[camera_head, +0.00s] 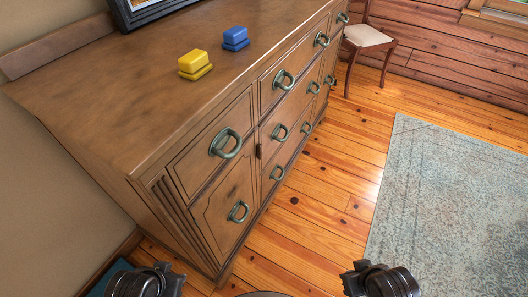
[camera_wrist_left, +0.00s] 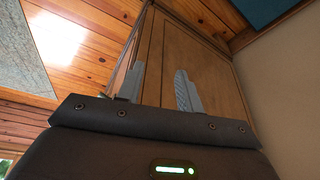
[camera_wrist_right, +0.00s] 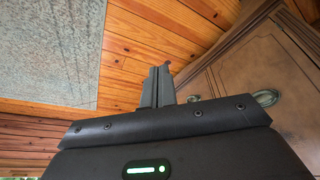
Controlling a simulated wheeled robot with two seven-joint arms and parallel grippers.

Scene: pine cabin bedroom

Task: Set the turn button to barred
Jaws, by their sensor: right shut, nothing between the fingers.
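A small dark piece (camera_head: 258,151), which looks like the turn button, sits at the right edge of the dresser's near lower door (camera_head: 226,208). It looks upright, but it is too small to read its setting for certain. My left gripper (camera_wrist_left: 162,88) is open and empty in the left wrist view, pointing toward the dresser's side. My right gripper (camera_wrist_right: 157,85) is shut and empty in the right wrist view, over the floor beside the dresser front and apart from it. In the head view only my arms show at the bottom edge; the fingers are hidden.
The dresser (camera_head: 110,105) carries several green ring handles that stick out from its front. A yellow block (camera_head: 193,62) and a blue block (camera_head: 235,36) lie on top. A chair (camera_head: 366,38) stands beyond the far end. Wooden floor (camera_head: 320,190) and a rug (camera_head: 450,190) lie clear in front.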

